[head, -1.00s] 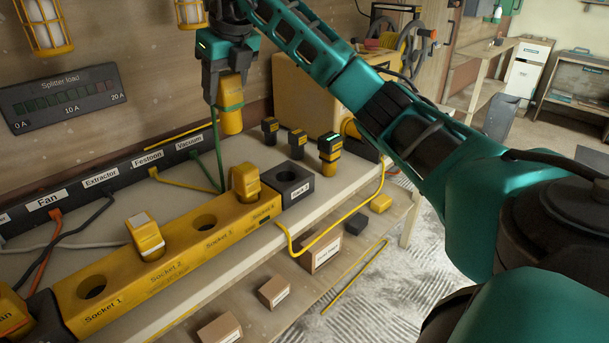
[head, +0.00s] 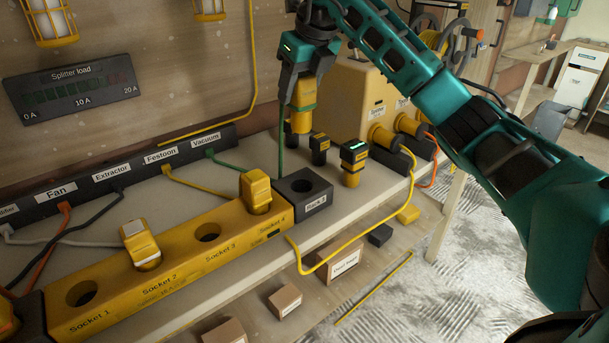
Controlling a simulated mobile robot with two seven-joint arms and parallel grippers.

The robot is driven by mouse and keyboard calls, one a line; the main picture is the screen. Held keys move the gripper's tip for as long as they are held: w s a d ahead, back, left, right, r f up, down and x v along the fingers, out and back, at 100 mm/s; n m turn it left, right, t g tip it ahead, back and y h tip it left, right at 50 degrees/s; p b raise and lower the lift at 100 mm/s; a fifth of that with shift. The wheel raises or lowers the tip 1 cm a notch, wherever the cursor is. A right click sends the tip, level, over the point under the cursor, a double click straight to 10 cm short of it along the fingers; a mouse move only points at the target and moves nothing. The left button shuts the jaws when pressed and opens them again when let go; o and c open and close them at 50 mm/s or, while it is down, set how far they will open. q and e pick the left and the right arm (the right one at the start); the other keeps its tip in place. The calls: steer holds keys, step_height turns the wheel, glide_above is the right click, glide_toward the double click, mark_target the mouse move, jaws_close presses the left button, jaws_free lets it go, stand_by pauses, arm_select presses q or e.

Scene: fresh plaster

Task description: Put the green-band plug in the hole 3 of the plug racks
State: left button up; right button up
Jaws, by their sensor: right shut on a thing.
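My right gripper (head: 305,78) points down and is shut on the green-band plug (head: 301,120), a yellow cylinder with a green band near the jaws. The plug hangs upright above the bench, behind the dark rack block (head: 286,208) as seen here, with a green cord beside it. The block has one empty round hole (head: 306,187) in its top; the number on its "Rack" label is too small to read surely. No gap between plug and bench can be measured here. My left gripper is out of view.
The yellow strip (head: 185,268) has open holes at Socket 1 and Socket 3, and yellow plugs at Socket 2 (head: 140,245) and Socket 4 (head: 256,192). Dark-topped yellow pieces (head: 354,162) stand close right of the held plug. A yellow box (head: 360,95) stands behind.

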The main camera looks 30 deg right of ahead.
step_height(320, 180, down, 17)
steer(key=shift+r+b, duration=0.1)
steer(key=shift+b, duration=0.35)
steer(key=shift+f, duration=0.3)
steer(key=o, duration=1.1)
steer(key=shift+o, duration=0.2)
steer(key=shift+r, duration=0.1)
steer(key=shift+r, duration=0.2)
steer(key=v, duration=1.2)
steer(key=shift+a, duration=0.1)
